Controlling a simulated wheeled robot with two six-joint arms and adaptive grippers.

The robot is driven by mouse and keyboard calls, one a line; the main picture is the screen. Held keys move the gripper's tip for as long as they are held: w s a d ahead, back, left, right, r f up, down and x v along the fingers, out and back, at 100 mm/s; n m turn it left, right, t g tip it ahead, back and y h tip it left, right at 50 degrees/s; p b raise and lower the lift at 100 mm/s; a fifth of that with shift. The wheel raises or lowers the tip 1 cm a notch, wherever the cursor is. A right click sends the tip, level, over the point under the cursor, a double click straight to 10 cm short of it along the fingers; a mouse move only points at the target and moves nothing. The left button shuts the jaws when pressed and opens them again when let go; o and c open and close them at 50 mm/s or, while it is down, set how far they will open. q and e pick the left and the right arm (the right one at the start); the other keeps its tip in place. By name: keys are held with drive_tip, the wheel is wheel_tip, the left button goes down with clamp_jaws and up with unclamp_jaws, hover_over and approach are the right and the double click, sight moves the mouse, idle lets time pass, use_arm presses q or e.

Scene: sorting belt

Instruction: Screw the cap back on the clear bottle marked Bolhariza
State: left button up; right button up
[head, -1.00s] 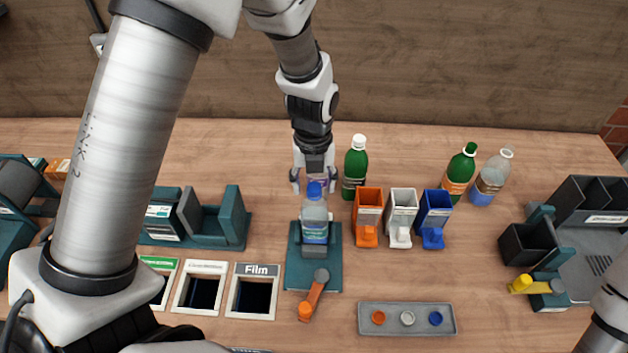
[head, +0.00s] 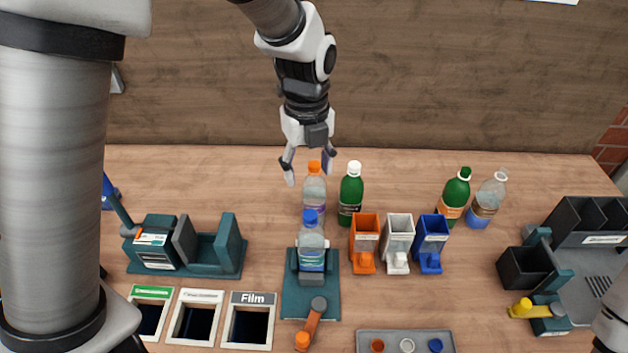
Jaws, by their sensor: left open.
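My left gripper (head: 308,168) is open and points down, its fingers spread above and around the level of an orange cap. That cap tops a clear bottle (head: 314,190) standing upright on the table behind the teal stand (head: 325,305). A second clear bottle (head: 311,245) with a blue cap stands upright in the stand and hides the lower part of the first. A third clear bottle (head: 488,200) stands at the right; no coloured cap shows on it. The labels are too small to read, so I cannot tell which is Bolhariza. My right gripper is out of view.
Green bottles (head: 350,198) (head: 455,195) stand nearby. Orange, white and blue holders (head: 365,235) stand right of the stand. A grey tray (head: 405,336) holds orange, white and blue caps. Framed bins (head: 250,300) lie left. An orange-handled tool (head: 311,325) lies before the stand.

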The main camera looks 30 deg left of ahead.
use_arm(q)
drive_tip(key=n, duration=0.7)
drive_tip(key=n+g+y+b, duration=0.1)
drive_tip(key=n+y, duration=0.1)
drive_tip(key=n, duration=0.7)
approach(310, 214)
drive_tip(key=shift+a+f, duration=0.2)
drive_tip(key=shift+f, duration=0.25)
drive_tip(key=f, duration=0.2)
drive_tip(key=f+p, duration=0.1)
drive_tip(key=f, duration=0.1)
drive_tip(key=s+a+f, duration=0.1)
drive_tip(key=f, duration=0.2)
drive_tip(key=shift+w+f, duration=0.15)
drive_tip(key=shift+f, duration=0.15)
clamp_jaws()
drive_tip(key=shift+r+m+p, duration=0.2)
drive_tip(key=shift+m+p, duration=0.4)
drive_tip(key=shift+p, duration=0.2)
drive_tip(key=shift+m+p, duration=0.5)
drive_tip(key=shift+m, duration=0.2)
drive_tip(key=shift+c, duration=0.2)
unclamp_jaws()
drive_tip(key=shift+f, duration=0.2)
